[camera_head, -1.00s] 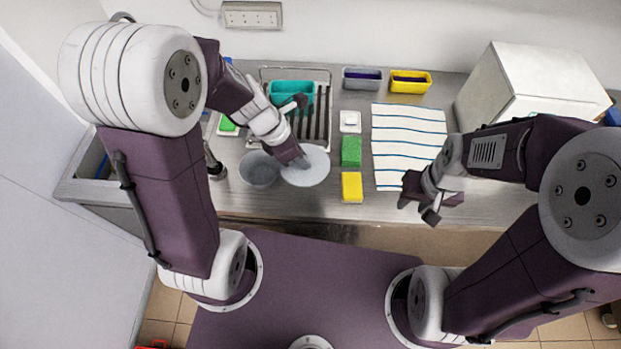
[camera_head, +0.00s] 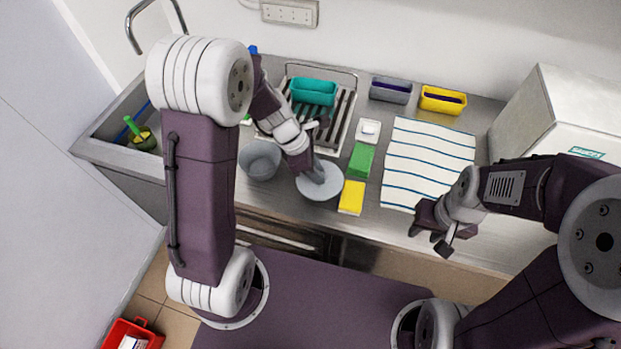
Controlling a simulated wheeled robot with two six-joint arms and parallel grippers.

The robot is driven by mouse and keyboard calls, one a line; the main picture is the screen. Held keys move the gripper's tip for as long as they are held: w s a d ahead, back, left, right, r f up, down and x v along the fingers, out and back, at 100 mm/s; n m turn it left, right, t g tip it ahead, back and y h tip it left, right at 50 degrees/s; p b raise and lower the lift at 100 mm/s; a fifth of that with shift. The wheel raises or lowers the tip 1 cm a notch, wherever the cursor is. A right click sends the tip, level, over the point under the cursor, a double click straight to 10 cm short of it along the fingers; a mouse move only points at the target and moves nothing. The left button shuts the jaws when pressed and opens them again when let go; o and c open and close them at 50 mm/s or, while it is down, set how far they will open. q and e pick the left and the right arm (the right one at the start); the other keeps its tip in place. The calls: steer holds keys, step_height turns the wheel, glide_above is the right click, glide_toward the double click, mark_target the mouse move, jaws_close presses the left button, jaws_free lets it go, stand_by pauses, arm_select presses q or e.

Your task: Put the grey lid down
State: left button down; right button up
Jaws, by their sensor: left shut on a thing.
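The grey lid (camera_head: 322,187) is a round disc at the front part of the steel counter. My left gripper (camera_head: 312,173) is shut on it from above. The lid is just right of a grey round tub (camera_head: 260,160) and close to the left side of a yellow sponge (camera_head: 351,197). I cannot tell whether the lid touches the counter or hangs slightly above it. My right gripper (camera_head: 433,240) is empty over the counter's front edge, below the striped cloth; its fingers look apart.
A green sponge (camera_head: 361,160) and a small white dish (camera_head: 368,131) stand behind the yellow sponge. A teal bin (camera_head: 314,91) sits on the drying rack. Grey (camera_head: 391,90) and yellow (camera_head: 443,99) bins stand at the back. A striped cloth (camera_head: 428,160) lies right; a sink (camera_head: 112,133) is left.

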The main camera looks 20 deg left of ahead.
arm_select(q)
steer(key=a, duration=0.1)
steer(key=w+a+f, duration=0.1)
steer(key=a+f, duration=0.1)
steer(key=shift+w+a, duration=0.1)
steer(key=shift+w, duration=0.3)
steer(key=shift+s+f, duration=0.1)
steer(key=x, duration=0.2)
steer(key=b+x, duration=0.1)
steer(key=shift+s+a+f, duration=0.1)
steer(key=shift+s+a, duration=0.15)
steer(key=shift+w+f, duration=0.1)
steer(key=shift+f, duration=0.2)
steer(key=shift+w+a, duration=0.1)
steer(key=shift+a, duration=0.05)
arm_select(e)
steer(key=shift+a+f, duration=0.25)
steer(key=shift+f, duration=0.15)
